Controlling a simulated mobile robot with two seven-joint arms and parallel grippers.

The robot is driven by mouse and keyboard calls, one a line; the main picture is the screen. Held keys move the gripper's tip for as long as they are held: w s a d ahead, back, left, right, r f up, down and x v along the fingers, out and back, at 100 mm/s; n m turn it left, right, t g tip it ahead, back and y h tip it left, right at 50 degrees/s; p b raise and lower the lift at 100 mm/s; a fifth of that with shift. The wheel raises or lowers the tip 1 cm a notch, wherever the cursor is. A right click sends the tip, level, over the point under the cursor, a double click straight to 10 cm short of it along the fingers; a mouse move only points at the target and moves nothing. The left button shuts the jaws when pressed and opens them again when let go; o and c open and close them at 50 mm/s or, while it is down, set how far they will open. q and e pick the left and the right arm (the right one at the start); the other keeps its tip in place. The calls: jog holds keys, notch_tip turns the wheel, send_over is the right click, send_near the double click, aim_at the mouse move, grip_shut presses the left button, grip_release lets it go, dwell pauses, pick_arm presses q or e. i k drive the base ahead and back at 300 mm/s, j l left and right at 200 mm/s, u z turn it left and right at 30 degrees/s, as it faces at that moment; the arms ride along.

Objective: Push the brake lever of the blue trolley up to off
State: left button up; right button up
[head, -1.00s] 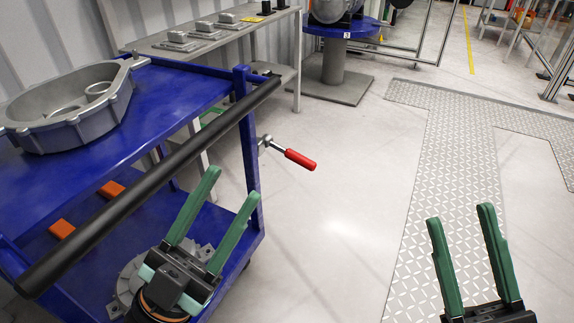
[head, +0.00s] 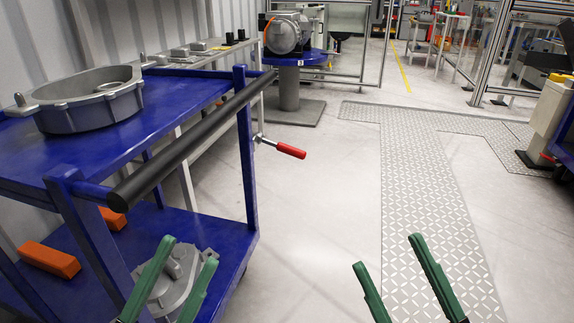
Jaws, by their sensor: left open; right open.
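The blue trolley (head: 62,187) stands at the left, with a black push handle (head: 190,142) along its near side. Its brake lever (head: 290,150) has a red grip and sticks out to the right from a corner post, sloping slightly down toward its tip. My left gripper (head: 190,250) is open and empty, with green fingers in front of the lower shelf, below and left of the lever. My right gripper (head: 388,250) is open and empty over the floor, below and right of the lever. Neither gripper touches the lever.
A grey metal housing (head: 85,103) sits on the trolley's top, with another casting (head: 172,272) and orange blocks (head: 48,259) on the lower shelf. A blue round stand (head: 290,90) with a motor (head: 288,33) is behind. The floor right of the trolley is clear.

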aim_at(283, 148)
jog(key=k, duration=0.1)
jog(key=u, duration=0.35)
jog(key=i+l+u, duration=0.15)
jog(key=u, duration=0.35)
jog(key=l+u, duration=0.45)
jog(key=i+l+u, duration=0.1)
jog(key=l+u, duration=0.3)
jog(key=l, duration=1.6)
jog(key=i+j, duration=0.2)
jog(key=i, duration=0.2)
jog(key=u, duration=0.05)
